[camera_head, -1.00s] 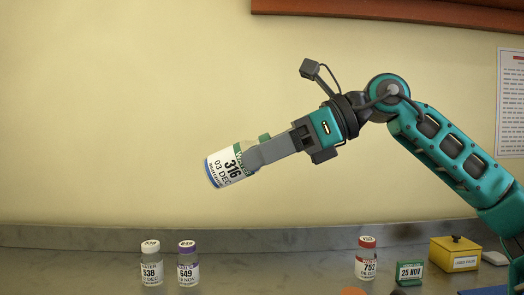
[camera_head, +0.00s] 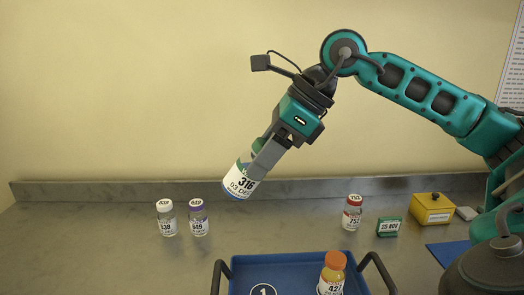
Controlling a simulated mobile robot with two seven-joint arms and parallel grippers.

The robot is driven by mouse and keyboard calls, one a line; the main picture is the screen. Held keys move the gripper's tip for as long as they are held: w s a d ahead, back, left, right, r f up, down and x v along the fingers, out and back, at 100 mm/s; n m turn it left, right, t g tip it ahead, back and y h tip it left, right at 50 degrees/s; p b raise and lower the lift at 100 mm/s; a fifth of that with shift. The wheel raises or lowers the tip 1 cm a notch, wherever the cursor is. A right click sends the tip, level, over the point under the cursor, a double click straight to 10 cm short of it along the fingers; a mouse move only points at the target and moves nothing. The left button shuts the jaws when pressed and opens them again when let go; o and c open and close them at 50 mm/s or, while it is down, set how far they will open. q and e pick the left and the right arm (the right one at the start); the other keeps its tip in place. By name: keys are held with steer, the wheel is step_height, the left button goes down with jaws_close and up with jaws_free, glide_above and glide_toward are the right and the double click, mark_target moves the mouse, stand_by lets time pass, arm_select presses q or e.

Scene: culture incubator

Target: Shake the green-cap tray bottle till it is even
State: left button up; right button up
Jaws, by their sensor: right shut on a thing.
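My right gripper (camera_head: 267,152) is shut on a bottle (camera_head: 241,181) with a white label reading 316 and 03 DEC. It holds the bottle in the air above the bench, tilted, with its base pointing down and to the left. A bit of green shows at the bottle's upper end, between the fingers; most of the cap is hidden. How even the contents are cannot be told behind the label. A blue tray (camera_head: 240,290) with dark handles stands below at the front, and an orange-capped bottle (camera_head: 331,273) stands in it. My left gripper is not in view.
A white-capped bottle (camera_head: 166,218) and a purple-capped bottle (camera_head: 198,218) stand on the bench at left. A red-capped bottle (camera_head: 352,212), a green 25 NOV sign (camera_head: 389,227) and a yellow box (camera_head: 433,208) stand at right. The bench's middle is clear.

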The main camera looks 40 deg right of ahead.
steer(key=shift+a+r+g, duration=0.1)
steer(key=shift+g, duration=0.2)
steer(key=shift+h, duration=0.3)
steer(key=shift+w+g+h+b, duration=0.1)
steer(key=shift+g+h+b, duration=0.25)
steer(key=shift+g+h, duration=0.75)
steer(key=shift+g, duration=0.2)
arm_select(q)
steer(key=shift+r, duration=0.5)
arm_select(e)
steer(key=shift+g+h, duration=0.3)
steer(key=shift+h, duration=0.1)
steer(key=shift+g+h, duration=0.4)
steer(key=shift+g, duration=0.3)
